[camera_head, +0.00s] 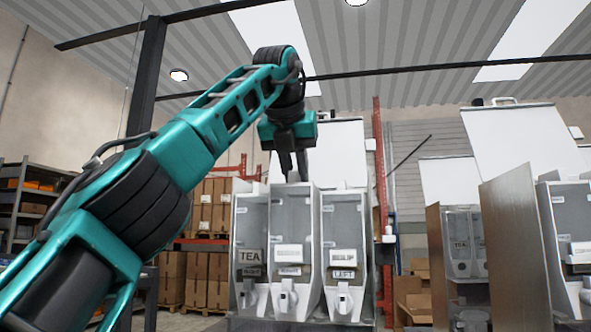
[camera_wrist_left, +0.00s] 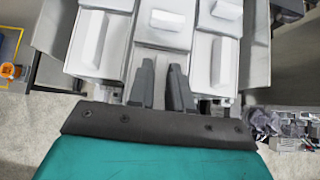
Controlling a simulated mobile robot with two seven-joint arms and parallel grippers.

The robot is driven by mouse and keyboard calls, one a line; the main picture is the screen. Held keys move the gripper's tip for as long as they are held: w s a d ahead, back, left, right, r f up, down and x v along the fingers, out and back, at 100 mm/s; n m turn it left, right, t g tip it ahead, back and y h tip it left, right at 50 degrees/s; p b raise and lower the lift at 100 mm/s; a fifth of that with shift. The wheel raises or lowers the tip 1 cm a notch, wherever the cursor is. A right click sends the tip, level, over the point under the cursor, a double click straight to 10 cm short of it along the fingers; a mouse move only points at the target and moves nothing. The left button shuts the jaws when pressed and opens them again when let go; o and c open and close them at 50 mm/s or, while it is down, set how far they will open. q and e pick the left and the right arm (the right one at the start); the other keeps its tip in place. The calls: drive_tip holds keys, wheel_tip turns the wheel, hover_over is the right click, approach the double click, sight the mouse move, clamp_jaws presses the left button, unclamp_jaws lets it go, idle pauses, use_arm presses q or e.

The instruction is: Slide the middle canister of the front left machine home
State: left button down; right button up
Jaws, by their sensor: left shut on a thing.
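The front left machine (camera_head: 250,185) stands in the centre of the head view with three tall grey canisters side by side. Its middle canister (camera_head: 290,225) stands forward of its neighbours, a left canister (camera_head: 252,220) marked TEA and a right canister (camera_head: 344,220). In the left wrist view the middle canister (camera_wrist_left: 165,22) shows a white top with a raised bar, offset from the left canister (camera_wrist_left: 97,40) and right canister (camera_wrist_left: 222,45). My right gripper is out of view.
A raised white lid (camera_head: 343,150) stands behind the canisters. Another machine (camera_head: 570,230) with a brown side panel (camera_head: 515,245) is at the right, and one more (camera_head: 463,240) lies farther back. Shelves (camera_head: 30,205) and stacked boxes (camera_head: 205,210) are at the left.

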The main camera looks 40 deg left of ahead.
use_arm(q)
drive_tip(key=shift+f+b, duration=0.35)
drive_tip(key=shift+f, duration=0.1)
drive_tip(key=c, duration=1)
unclamp_jaws()
drive_tip(key=shift+o, duration=0.2)
